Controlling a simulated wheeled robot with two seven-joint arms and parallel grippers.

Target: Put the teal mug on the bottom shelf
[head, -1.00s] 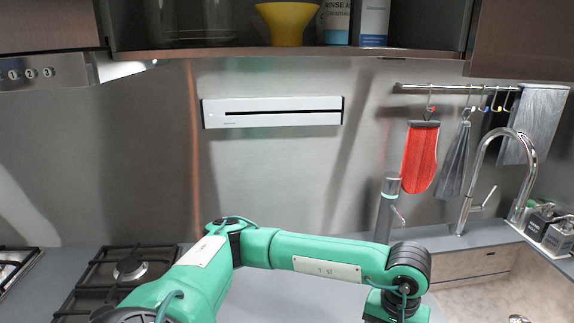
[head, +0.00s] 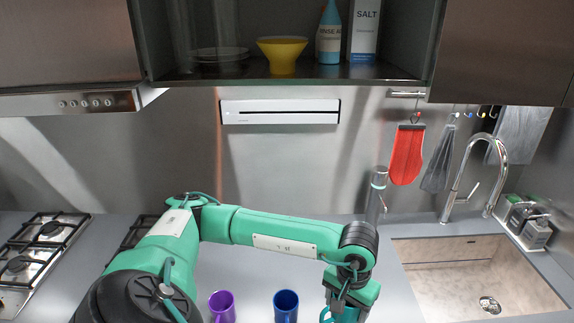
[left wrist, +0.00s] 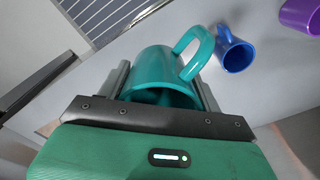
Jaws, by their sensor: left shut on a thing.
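The teal mug (left wrist: 163,72) is between the fingers of my left gripper (left wrist: 160,92) in the left wrist view, its handle pointing up and right. My left gripper (head: 347,297) is shut on it. In the head view only part of the teal mug (head: 345,315) shows below the gripper, at the bottom edge. An open wall cupboard holds the shelf (head: 345,72), high above the counter. My right gripper is in neither view.
The shelf bears a yellow bowl (head: 282,55), a clear dish (head: 219,56), a rinse aid bottle (head: 329,35) and a salt box (head: 364,30). A purple mug (head: 222,306) and a blue mug (head: 286,306) stand on the counter. A tap (head: 470,185) and sink are right.

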